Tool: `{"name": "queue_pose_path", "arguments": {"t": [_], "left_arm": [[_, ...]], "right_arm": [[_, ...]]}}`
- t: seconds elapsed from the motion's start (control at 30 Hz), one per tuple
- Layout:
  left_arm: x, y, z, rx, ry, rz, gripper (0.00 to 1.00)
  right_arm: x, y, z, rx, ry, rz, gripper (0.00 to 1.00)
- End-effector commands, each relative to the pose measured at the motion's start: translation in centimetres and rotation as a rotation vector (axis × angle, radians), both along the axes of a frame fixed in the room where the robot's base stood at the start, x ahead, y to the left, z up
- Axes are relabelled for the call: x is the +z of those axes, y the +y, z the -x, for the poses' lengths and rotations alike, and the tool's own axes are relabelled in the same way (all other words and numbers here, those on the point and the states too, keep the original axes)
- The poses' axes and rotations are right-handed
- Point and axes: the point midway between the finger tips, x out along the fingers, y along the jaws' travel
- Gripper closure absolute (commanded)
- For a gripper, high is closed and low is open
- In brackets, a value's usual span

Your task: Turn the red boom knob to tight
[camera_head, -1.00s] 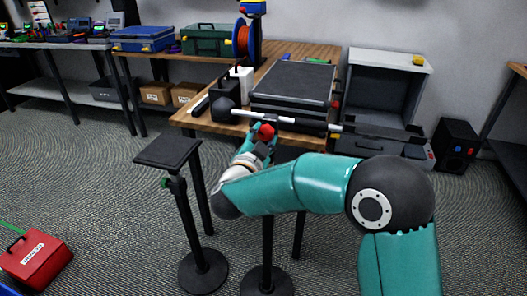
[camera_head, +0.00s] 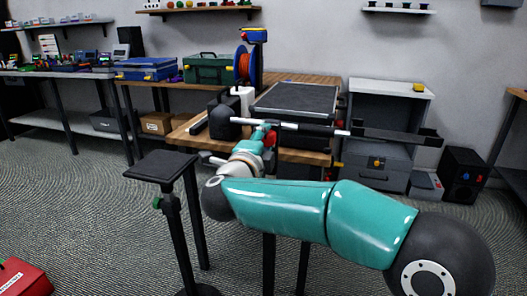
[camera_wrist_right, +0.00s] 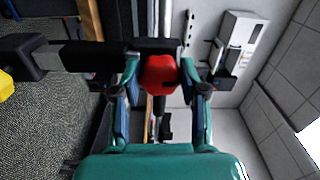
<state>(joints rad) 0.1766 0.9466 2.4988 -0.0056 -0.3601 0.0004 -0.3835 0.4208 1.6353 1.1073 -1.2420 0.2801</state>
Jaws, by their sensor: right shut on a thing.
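The red boom knob (camera_wrist_right: 160,74) sits between the two fingers of my right gripper (camera_wrist_right: 159,84) in the right wrist view, and the gripper is shut on it. In the head view a small red part of the knob (camera_head: 271,138) shows beside my right gripper (camera_head: 262,133), and the rest is hidden. The knob's tight mark is not readable. My left gripper is not in view.
A black case (camera_head: 305,97) lies on the wooden table (camera_head: 187,139) behind the boom. A black stand with a flat top (camera_head: 160,164) is left of my right arm. A grey cabinet (camera_head: 375,165) and black speaker (camera_head: 462,175) stand at the right.

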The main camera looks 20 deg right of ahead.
Motion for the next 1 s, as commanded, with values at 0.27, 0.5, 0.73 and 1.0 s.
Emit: {"name": "queue_pose_path", "arguments": {"t": [0.27,0.5,0.73,1.0], "left_arm": [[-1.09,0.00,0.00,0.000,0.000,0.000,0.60],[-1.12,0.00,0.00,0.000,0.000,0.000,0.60],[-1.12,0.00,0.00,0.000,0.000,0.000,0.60],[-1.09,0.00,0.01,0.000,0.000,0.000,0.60]], "right_arm": [[-0.52,-0.08,0.06,-0.006,-0.042,-0.064,0.92],[-0.48,-0.08,0.05,-0.005,-0.048,-0.072,0.92],[-0.51,-0.08,0.05,-0.006,-0.047,-0.072,0.54],[-0.30,-0.05,0.03,-0.003,-0.050,-0.069,0.32]]}}
